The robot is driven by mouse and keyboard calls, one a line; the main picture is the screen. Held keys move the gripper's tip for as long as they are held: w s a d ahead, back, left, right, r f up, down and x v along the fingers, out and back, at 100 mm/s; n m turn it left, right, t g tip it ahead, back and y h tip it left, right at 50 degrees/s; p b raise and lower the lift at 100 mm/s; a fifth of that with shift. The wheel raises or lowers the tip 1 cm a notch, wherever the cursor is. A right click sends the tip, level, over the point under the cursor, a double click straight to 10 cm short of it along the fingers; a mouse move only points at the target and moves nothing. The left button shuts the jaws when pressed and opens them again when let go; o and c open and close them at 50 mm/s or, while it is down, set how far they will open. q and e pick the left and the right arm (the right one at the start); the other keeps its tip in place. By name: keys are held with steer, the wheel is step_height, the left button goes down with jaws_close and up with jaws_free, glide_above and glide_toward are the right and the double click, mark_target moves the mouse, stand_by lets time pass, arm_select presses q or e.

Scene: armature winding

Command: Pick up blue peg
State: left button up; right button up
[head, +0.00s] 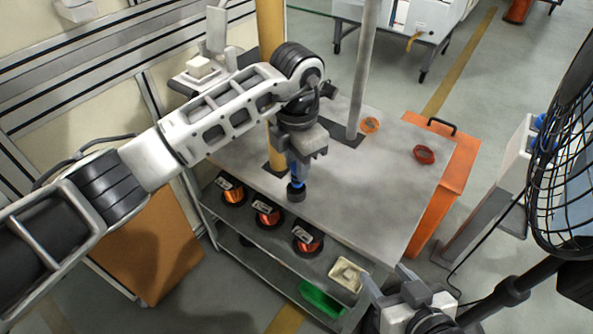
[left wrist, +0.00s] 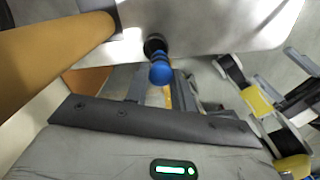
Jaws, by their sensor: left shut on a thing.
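The blue peg (head: 294,168) is upright below my left gripper (head: 300,154), which is shut on its upper part. The peg's lower end is a wide black piece (head: 296,192) at the front edge of the grey table top (head: 385,180). I cannot tell whether it touches the table. In the left wrist view the blue peg (left wrist: 160,70) shows beyond the gripper body, with its black end above it. My right gripper (head: 390,282) is at the bottom right of the head view, open and empty, away from the peg.
Copper-coloured spools (head: 308,240) stand on the shelf below the table's front edge, with a pale tray (head: 347,275) and a green bin (head: 322,299) nearby. A yellow column (head: 271,35) and a grey post (head: 363,65) rise at the table. A black fan (head: 570,150) is at right.

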arm_select(q)
steer(key=s+d+r, duration=0.1)
steer(key=s+r, duration=0.7)
steer(key=s, duration=0.5)
steer(key=shift+s+d+r, duration=0.25)
steer(key=shift+d+r, duration=0.05)
steer(key=shift+r, duration=0.1)
steer(key=shift+o, duration=0.4)
